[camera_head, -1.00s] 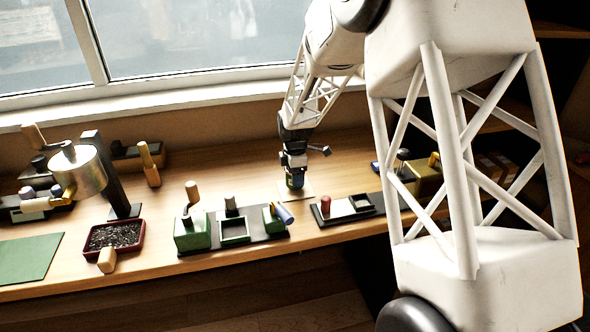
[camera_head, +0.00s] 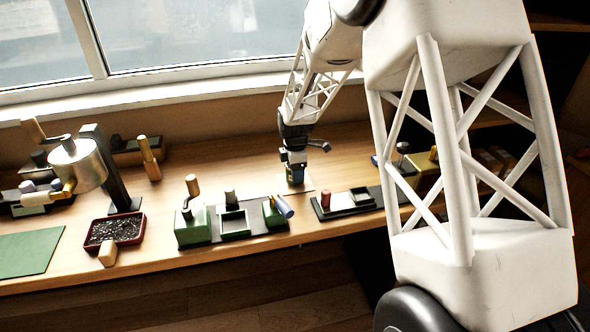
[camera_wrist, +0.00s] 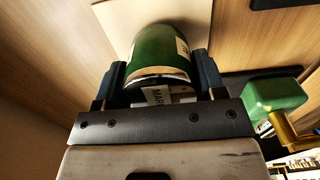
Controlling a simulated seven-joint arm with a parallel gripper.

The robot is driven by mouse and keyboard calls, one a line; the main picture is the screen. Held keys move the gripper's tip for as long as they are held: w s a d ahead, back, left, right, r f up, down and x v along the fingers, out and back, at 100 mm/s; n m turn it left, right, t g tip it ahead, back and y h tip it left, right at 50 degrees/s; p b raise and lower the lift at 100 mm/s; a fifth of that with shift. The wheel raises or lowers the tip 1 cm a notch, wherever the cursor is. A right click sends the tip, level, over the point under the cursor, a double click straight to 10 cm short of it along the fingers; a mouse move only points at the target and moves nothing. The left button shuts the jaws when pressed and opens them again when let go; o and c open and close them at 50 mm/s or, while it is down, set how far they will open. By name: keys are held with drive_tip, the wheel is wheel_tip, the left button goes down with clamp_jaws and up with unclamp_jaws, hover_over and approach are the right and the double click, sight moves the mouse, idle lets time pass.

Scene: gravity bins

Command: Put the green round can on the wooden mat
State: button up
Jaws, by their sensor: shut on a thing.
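My gripper (camera_head: 295,172) is shut on the green round can (camera_wrist: 158,45), with one finger on each side of it in the wrist view. The can has a pale label with dark letters. In the head view only a small part of the can (camera_head: 295,180) shows between the fingers. The pale wooden mat (camera_wrist: 118,14) lies directly below the can, and it also shows beside the gripper in the head view (camera_head: 309,187). I cannot tell whether the can touches the mat.
A dark tray with green blocks (camera_head: 193,230) stands left of the gripper, and another dark tray with a red peg (camera_head: 325,197) stands to the right. A red-rimmed tray of dark grains (camera_head: 140,237) and a metal drum (camera_head: 80,168) stand further left.

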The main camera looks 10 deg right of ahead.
drive_tip(key=shift+f, duration=0.35)
idle(0.3)
drive_tip(key=o, duration=1.3)
drive_tip(key=shift+o, duration=0.2)
drive_tip(key=shift+r, duration=0.15)
drive_tip(key=shift+r, duration=3.75)
